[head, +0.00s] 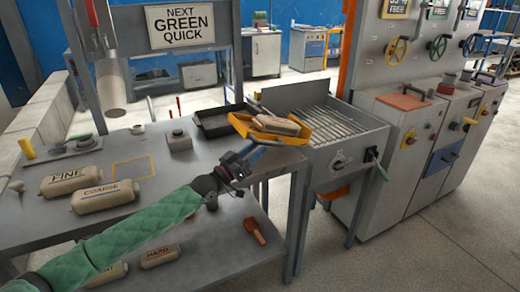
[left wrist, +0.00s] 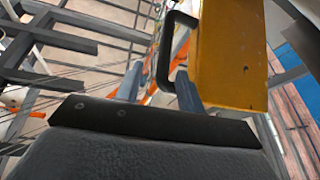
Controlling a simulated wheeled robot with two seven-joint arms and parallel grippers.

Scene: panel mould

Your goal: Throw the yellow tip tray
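The yellow tip tray (head: 302,136) is at the right end of the grey table, beside the slatted bed, with beige bags (head: 276,125) in it. I cannot tell whether it rests on anything. In the left wrist view the yellow tray (left wrist: 230,50) fills the upper right, with its black handle (left wrist: 166,55) on its left side. My left gripper (head: 254,153) is at the tray's near side. In the left wrist view its two fingers (left wrist: 160,82) stand apart on either side of the handle's lower part, with a visible gap at the left finger. My right gripper is not in view.
A dark shallow tray (head: 222,122) lies behind the yellow tray. The slatted bed (head: 335,128) is to the right. Bags marked FINE (head: 70,179) and COARSE (head: 105,197) lie at the table's left. A sign (head: 180,24) reads NEXT GREEN QUICK. The table's middle is mostly clear.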

